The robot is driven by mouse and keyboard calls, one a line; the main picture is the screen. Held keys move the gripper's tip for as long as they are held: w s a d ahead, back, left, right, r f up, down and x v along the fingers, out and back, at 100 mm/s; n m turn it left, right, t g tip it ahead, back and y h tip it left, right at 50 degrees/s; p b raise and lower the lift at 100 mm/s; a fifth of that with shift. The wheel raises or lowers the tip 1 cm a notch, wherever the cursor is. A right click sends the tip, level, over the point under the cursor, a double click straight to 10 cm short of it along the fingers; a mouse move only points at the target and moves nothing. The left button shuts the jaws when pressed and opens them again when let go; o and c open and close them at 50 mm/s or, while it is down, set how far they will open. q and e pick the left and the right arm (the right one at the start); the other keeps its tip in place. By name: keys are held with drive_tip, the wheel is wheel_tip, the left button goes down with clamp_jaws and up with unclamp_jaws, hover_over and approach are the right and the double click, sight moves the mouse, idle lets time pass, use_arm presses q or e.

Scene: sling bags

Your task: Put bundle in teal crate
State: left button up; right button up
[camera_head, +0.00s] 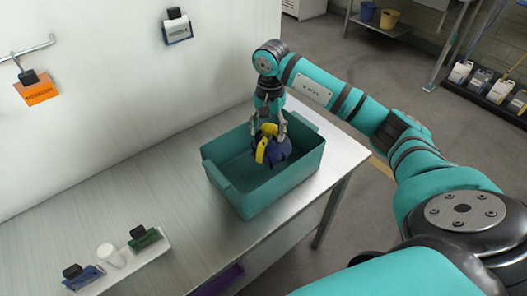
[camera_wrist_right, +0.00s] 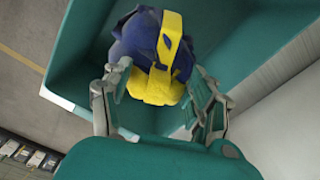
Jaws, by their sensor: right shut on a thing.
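The bundle is dark blue with a yellow strap (camera_head: 283,152). It hangs inside the opening of the teal crate (camera_head: 228,190), which stands on the metal table. My right gripper (camera_head: 268,135) reaches down into the crate from above and is shut on the bundle. In the right wrist view the bundle (camera_wrist_right: 140,42) sits between the two fingers (camera_wrist_right: 160,105), with crate walls around it. I cannot tell whether the bundle touches the crate floor. My left gripper is not in view.
The metal table (camera_head: 150,195) has free room left of the crate. A white tray (camera_head: 118,262) with a blue item, a white cup (camera_head: 110,256) and a green item lies at the front left. An orange tag (camera_head: 38,92) hangs from a wall rail.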

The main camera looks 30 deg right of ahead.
sight(269, 136)
wheel_tip(269, 136, down, 2)
drive_tip(key=shift+s+f+p, duration=0.15)
drive_tip(key=shift+p, duration=0.15)
drive_tip(key=shift+f, duration=0.35)
wheel_tip(269, 136, down, 3)
drive_tip(key=shift+f+p, duration=0.1)
drive_tip(key=shift+p, duration=0.55)
drive_tip(key=shift+f, duration=0.3)
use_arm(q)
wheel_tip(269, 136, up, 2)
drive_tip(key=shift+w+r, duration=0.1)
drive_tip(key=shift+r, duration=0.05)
use_arm(e)
drive_tip(key=shift+f+b, duration=0.2)
drive_tip(key=shift+b, duration=0.1)
drive_tip(key=o, duration=1.7)
drive_tip(key=shift+r, duration=0.1)
drive_tip(key=shift+c, duration=0.2)
